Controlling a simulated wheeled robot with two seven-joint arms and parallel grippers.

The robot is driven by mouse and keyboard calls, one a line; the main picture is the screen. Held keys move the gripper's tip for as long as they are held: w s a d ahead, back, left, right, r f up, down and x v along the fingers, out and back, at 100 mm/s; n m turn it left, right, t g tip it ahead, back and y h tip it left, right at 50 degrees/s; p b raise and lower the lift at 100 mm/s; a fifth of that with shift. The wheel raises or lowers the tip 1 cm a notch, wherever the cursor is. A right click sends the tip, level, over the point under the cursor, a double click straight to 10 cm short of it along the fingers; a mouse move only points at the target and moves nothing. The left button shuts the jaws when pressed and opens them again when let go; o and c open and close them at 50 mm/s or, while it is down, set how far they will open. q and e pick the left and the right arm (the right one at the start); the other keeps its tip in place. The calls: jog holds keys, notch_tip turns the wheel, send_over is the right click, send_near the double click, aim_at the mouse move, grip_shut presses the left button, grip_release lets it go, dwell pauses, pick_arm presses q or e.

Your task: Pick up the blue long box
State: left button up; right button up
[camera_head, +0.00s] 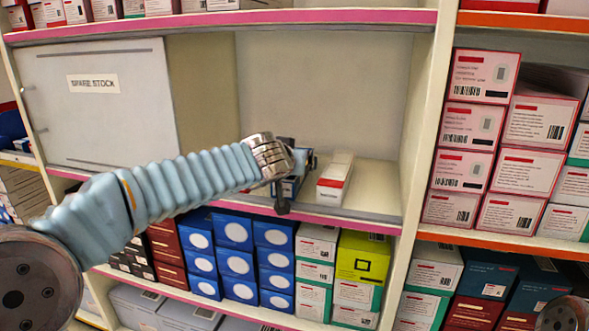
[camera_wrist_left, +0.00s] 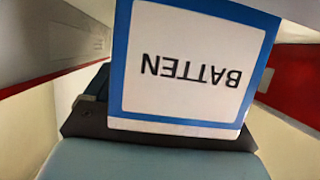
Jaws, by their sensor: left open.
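The blue long box (camera_wrist_left: 190,65) fills the middle of the left wrist view. Its end has a blue border and a white label reading "BATTEN", upside down there. In the head view the blue long box (camera_head: 290,188) sits on the middle shelf, mostly hidden behind my left gripper (camera_head: 296,182). My left gripper is open at the shelf opening, with the box end close in front of it. I cannot tell whether the fingers touch the box. My right gripper is not in view.
A white and red box (camera_head: 335,180) stands just right of the blue one. A "SPARE STOCK" panel (camera_head: 95,110) closes off the left of the bay. The shelf is clear to the right, up to an upright (camera_head: 425,120).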

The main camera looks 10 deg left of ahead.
pick_arm(q)
jog(key=c, duration=1.1)
jog(key=shift+c, duration=0.2)
